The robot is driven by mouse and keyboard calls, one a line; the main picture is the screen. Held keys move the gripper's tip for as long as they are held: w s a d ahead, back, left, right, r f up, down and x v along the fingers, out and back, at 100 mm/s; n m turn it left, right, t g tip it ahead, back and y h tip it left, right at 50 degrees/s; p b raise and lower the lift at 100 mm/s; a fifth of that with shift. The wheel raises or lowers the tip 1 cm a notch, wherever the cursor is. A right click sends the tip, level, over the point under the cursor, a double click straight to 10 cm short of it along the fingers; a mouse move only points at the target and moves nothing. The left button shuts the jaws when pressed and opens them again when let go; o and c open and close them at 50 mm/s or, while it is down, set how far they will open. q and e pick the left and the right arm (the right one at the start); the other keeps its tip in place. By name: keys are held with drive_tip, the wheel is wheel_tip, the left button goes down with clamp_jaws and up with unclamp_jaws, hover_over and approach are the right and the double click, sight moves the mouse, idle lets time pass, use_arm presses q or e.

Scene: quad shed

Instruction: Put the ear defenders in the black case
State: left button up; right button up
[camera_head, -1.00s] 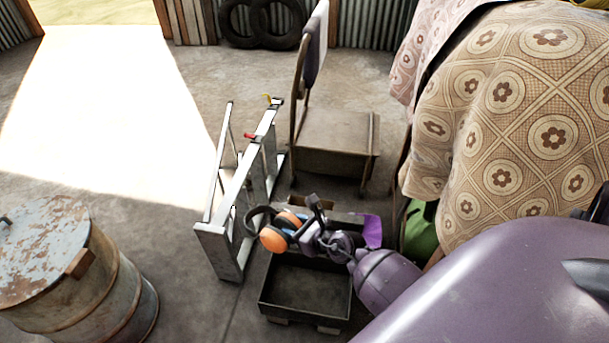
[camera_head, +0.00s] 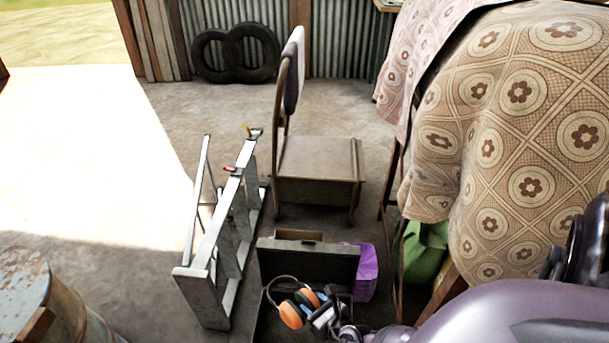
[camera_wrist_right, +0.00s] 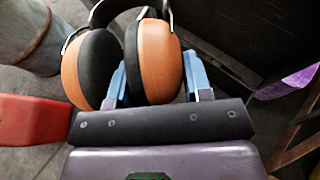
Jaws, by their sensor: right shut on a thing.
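The ear defenders (camera_head: 293,313), with orange and black cups and a dark headband, are held by my right gripper (camera_head: 318,306), over the left part of the black case. In the right wrist view the gripper (camera_wrist_right: 160,85) has its blue fingers on either side of one orange cup (camera_wrist_right: 160,62), with the other cup hanging to the left. The black case (camera_head: 310,262) stands open on the floor with its lid raised at the back. Its tray is partly hidden by my arm and the ear defenders. The left gripper does not show.
A metal stepladder (camera_head: 222,235) stands close left of the case. A wooden chair (camera_head: 318,160) is behind it, and a purple object (camera_head: 365,272) is beside it on the right. A cloth-covered table (camera_head: 530,110) stands right, and a rusty drum (camera_head: 35,295) front left.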

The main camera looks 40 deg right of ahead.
use_arm(q)
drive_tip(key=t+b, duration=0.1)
drive_tip(key=b, duration=0.4)
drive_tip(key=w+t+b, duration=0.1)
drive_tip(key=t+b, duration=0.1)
drive_tip(key=b, duration=0.3)
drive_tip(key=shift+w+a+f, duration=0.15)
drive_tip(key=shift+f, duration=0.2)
use_arm(e)
wheel_tip(320, 180, down, 19)
drive_tip(key=shift+f, duration=0.2)
drive_tip(key=shift+f, duration=0.1)
drive_tip(key=shift+f, duration=0.3)
drive_tip(key=shift+f, duration=0.2)
drive_tip(key=o, duration=1)
